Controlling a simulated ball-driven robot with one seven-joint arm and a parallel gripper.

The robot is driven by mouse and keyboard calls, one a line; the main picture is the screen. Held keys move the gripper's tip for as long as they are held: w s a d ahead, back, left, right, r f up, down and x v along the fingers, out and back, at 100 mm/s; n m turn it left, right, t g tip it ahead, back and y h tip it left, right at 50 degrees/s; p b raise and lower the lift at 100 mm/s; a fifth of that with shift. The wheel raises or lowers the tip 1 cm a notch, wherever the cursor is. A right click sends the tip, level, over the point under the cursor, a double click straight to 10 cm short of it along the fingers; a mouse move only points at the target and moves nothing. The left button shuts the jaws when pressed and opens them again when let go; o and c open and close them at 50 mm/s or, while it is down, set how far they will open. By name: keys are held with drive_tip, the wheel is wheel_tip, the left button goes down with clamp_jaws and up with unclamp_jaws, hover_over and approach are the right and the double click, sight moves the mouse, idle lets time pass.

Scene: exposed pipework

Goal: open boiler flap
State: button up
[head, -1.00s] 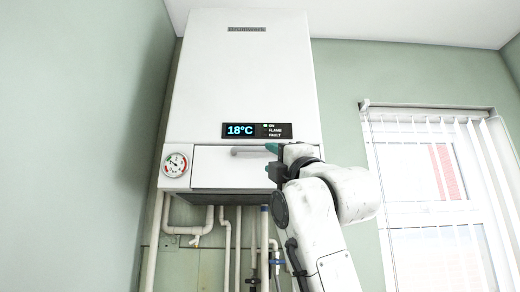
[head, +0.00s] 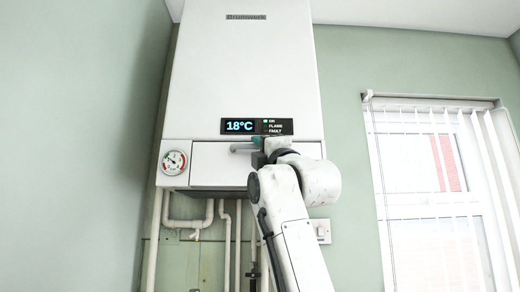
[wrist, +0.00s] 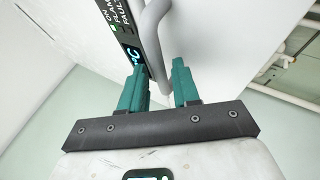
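The boiler flap (head: 212,166) is a white panel low on the boiler's front. It looks shut, flush with the casing around it. Its grey bar handle (head: 241,147) runs along the top of the flap; in the wrist view the bar (wrist: 151,30) curves down between my fingers. My gripper (head: 257,143) is at the handle's right part, its teal fingers mostly hidden by my arm. In the wrist view my gripper (wrist: 160,72) has its two teal fingers apart, one on each side of the bar; firm contact does not show.
The boiler casing (head: 245,65) is on the wall, with a display (head: 239,126) reading 18°C above the flap and a pressure gauge (head: 174,162) to its left. Pipes (head: 228,240) run below. A window with blinds (head: 430,170) is at the right.

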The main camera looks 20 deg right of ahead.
clamp_jaws()
drive_tip(key=shift+s+f, duration=0.1)
drive_tip(key=shift+f, duration=0.05)
idle(0.4)
